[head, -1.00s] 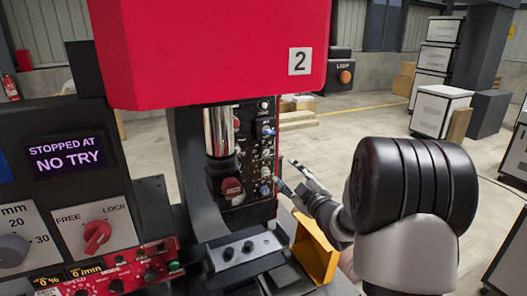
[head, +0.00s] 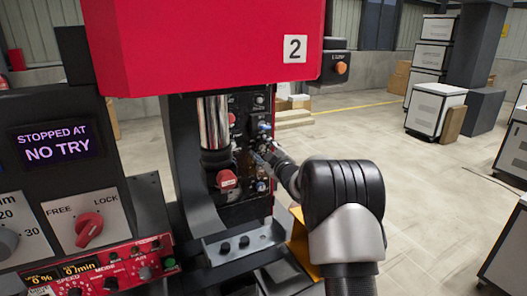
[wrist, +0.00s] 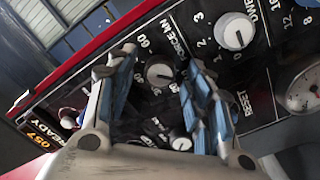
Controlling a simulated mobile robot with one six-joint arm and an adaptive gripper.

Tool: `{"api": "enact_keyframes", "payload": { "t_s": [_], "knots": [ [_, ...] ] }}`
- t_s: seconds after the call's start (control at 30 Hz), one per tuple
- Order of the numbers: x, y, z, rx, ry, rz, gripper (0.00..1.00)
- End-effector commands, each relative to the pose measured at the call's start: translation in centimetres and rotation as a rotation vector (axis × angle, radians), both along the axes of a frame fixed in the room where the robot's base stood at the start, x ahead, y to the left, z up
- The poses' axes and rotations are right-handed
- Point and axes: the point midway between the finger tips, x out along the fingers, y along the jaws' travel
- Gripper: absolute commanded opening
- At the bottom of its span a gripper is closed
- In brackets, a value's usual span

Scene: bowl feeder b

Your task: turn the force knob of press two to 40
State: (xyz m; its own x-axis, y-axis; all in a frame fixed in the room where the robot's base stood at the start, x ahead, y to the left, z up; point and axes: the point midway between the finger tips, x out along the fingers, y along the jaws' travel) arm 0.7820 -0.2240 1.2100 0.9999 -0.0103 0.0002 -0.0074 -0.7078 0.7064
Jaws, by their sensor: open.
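Press two (head: 200,45) is the red-topped machine with a "2" plate in the head view. Its black control panel (head: 240,110) faces my arm.
A larger white knob (wrist: 234,31), a lower knob (wrist: 180,141) and a gauge (wrist: 303,90) sit close to the fingers. A yellow chute (head: 298,240) stands below my wrist. At left is a console with a "STOPPED AT NO TRY" screen (head: 53,144).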

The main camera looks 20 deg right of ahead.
Motion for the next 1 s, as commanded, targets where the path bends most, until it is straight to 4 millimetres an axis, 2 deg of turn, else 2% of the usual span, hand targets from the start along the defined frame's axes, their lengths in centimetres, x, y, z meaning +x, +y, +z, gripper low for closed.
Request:
{"api": "enact_keyframes", "payload": {
  "t_s": [0.27,0.9,1.0],
  "knots": [
    [0.08,0.03,0.01,0.000,0.001,0.001,0.47],
    [0.06,0.03,0.01,0.000,0.001,0.001,0.04],
    [0.06,0.03,0.01,0.000,0.001,0.001,0.03]
  ]
}}
